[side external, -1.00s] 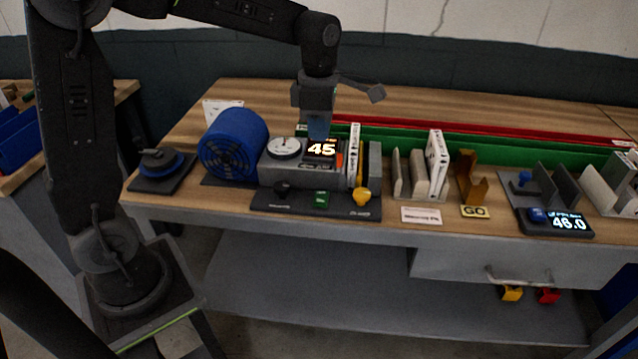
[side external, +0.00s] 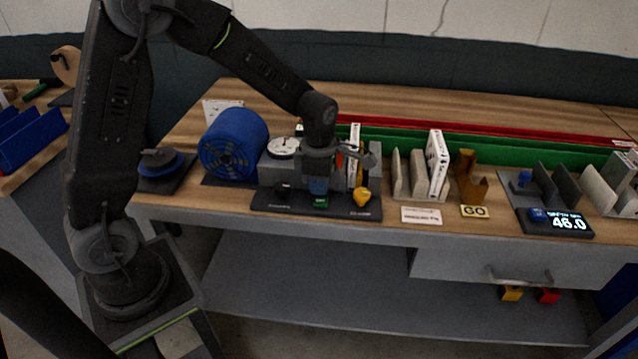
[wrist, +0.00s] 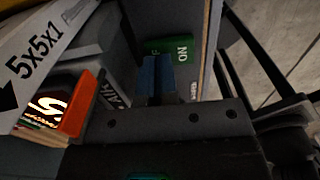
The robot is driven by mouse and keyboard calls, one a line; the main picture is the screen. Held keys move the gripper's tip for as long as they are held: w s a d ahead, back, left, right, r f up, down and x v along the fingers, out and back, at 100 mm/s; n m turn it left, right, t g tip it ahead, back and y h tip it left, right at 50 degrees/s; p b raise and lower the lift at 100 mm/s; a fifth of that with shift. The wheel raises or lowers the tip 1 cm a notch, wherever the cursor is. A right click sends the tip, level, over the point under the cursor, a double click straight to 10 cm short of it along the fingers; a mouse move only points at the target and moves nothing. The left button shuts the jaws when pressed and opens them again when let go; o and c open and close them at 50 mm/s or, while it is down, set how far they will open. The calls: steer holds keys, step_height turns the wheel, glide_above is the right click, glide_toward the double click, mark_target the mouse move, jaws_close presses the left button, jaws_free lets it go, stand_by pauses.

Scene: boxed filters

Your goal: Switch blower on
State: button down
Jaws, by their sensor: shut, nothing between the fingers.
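The blue blower (side external: 235,148) stands at the left of the bench, beside a grey housing with a round dial (side external: 284,147). A green switch (side external: 320,203) sits on the dark control strip (side external: 340,211) in front of the housing. In the wrist view the green switch (wrist: 180,47) shows the letters ON upside down. My gripper (side external: 318,188), with blue fingertips, is shut and empty, just above and behind the green switch. In the wrist view the fingertips (wrist: 158,72) are close to the switch; I cannot tell whether they touch it.
A white filter box labelled 5x5x1 (wrist: 42,55) and an orange piece (wrist: 80,105) are close to my gripper. Racks and a display reading 46.0 (side external: 565,223) stand to the right.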

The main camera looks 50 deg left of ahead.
steer(key=shift+a+f, duration=0.1)
steer(key=shift+f, duration=0.2)
steer(key=shift+s, duration=0.1)
steer(key=shift+s+d+r, duration=0.3)
steer(key=shift+s+d, duration=0.15)
steer(key=shift+d, duration=0.15)
stand_by(0.3)
step_height(320, 180, up, 14)
steer(key=w+a, duration=0.1)
steer(key=shift+w+a, duration=0.35)
stand_by(0.3)
